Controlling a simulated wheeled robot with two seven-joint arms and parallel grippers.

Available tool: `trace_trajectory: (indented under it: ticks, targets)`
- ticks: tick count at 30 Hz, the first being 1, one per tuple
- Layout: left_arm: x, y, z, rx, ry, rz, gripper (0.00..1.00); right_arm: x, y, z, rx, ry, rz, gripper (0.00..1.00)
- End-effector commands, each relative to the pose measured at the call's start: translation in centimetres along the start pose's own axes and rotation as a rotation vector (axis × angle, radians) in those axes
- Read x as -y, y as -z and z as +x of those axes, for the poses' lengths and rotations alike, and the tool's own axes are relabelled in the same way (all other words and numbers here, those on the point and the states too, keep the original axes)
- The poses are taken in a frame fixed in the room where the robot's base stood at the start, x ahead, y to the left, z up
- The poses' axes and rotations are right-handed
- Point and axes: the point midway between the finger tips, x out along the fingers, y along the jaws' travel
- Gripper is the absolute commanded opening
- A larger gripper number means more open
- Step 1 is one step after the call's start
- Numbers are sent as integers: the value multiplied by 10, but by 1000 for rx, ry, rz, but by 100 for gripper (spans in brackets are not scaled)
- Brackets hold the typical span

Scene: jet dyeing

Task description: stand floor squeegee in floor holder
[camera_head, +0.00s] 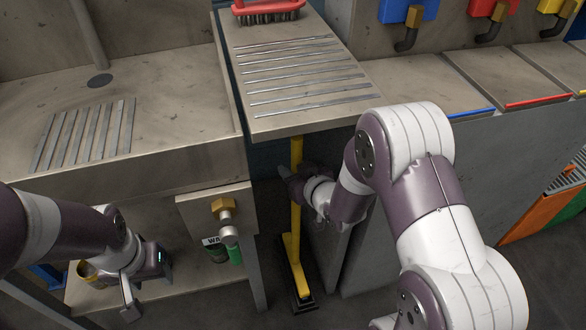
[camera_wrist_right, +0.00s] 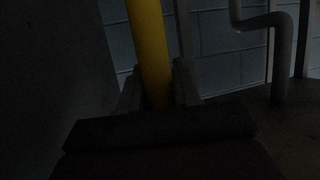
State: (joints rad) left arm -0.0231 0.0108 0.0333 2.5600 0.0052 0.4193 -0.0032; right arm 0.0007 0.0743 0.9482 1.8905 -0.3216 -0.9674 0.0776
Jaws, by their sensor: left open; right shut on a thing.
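The floor squeegee's yellow pole (camera_head: 295,222) stands upright in the gap between the sink unit and the grey cabinet; its top is hidden under the counter. Its yellow foot (camera_head: 300,275) reaches a black base (camera_head: 302,304) on the floor. I cannot tell if this base is the floor holder or the squeegee's rubber. My right gripper (camera_head: 294,186) is shut on the pole below the counter edge. In the dark right wrist view the pole (camera_wrist_right: 149,50) runs between the two fingers (camera_wrist_right: 157,92). My left gripper (camera_head: 146,284) is open and empty at lower left.
The slatted counter (camera_head: 300,75) overhangs the gap, with a red brush (camera_head: 268,10) on it. A brass tap (camera_head: 225,210) and a green container (camera_head: 235,255) are just left of the pole. The grey cabinet (camera_head: 400,235) bounds the right. A grey pipe (camera_wrist_right: 281,50) shows in the right wrist view.

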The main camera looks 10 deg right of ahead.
Motion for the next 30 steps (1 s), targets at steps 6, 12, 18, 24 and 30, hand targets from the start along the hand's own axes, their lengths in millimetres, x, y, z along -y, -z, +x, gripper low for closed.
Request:
trace_trajectory:
  ticks: [6, 12, 18, 24, 30]
  targets:
    - [0, -1, 6, 0, 0, 0, 53, 0, -6, 3, -3, 0, 0, 2]
    - [0, -1, 11, 0, 0, 0, 53, 0, -11, 5, -3, 0, 0, 2]
    - [0, -2, 15, 0, 0, 0, 53, 0, -17, 7, -3, 0, 0, 2]
    - [0, -2, 20, 0, 0, 0, 53, 0, -22, 10, -2, 0, 0, 2]
    - [0, -3, 24, 0, 0, 0, 53, 0, -28, 12, -2, 0, 0, 2]
